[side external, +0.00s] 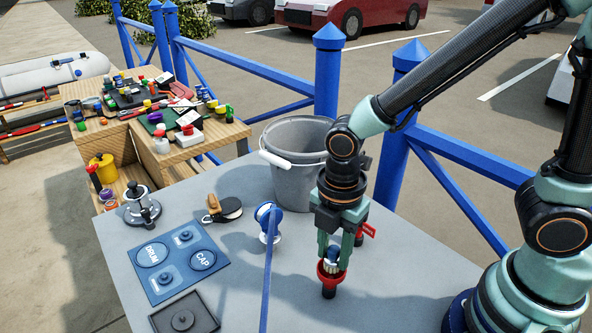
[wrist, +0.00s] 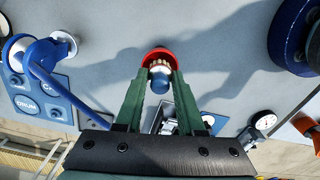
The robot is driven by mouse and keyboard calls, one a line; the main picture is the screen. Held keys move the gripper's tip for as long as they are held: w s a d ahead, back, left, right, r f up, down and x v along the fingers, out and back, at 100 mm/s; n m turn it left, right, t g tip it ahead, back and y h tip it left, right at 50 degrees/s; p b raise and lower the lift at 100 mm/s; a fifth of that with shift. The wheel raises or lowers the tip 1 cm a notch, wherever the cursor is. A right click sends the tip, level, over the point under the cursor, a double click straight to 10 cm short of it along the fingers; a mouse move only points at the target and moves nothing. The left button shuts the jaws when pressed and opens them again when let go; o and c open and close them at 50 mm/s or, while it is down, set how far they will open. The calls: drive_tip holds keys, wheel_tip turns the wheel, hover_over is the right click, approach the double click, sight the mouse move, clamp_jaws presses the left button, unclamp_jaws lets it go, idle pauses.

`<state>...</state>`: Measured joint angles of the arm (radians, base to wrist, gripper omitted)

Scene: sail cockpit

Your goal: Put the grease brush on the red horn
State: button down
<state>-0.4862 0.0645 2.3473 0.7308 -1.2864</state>
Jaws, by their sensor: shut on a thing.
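The red horn (side external: 329,279) stands on the grey table with its flared mouth up and a dark lower end. It also shows in the wrist view as a red rim (wrist: 150,53). My gripper (side external: 333,250) points down right above the horn. Its green fingers (wrist: 160,82) are shut on the grease brush (side external: 331,257), a small piece with a blue end and a pale part. In the wrist view the brush (wrist: 160,77) lines up with the horn's mouth.
A grey bucket (side external: 297,165) stands behind my gripper. A blue-and-white spool (side external: 268,220), a pulley block (side external: 225,208), a blue panel (side external: 178,262), a dark tray (side external: 186,316) and a winch-like fitting (side external: 141,207) lie left. A blue line crosses the table's front.

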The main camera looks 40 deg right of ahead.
sight(334, 248)
drive_tip(key=shift+f, duration=0.15)
drive_tip(key=c, duration=0.5)
unclamp_jaws()
wheel_tip(334, 248, up, 12)
drive_tip(key=d+r+m+t, duration=0.1)
drive_tip(key=d+m+t, duration=0.1)
drive_tip(key=d+m, duration=0.2)
drive_tip(key=w+d+r+m+t, duration=0.1)
drive_tip(key=d+m, duration=0.4)
drive_tip(key=m, duration=0.4)
drive_tip(key=w+d+r+m+t, duration=0.1)
drive_tip(key=d+m+t, duration=0.1)
drive_tip(key=d+m, duration=0.3)
drive_tip(key=shift+r+m+t, duration=0.3)
drive_tip(key=shift+r+m, duration=0.05)
drive_tip(key=shift+m, duration=0.85)
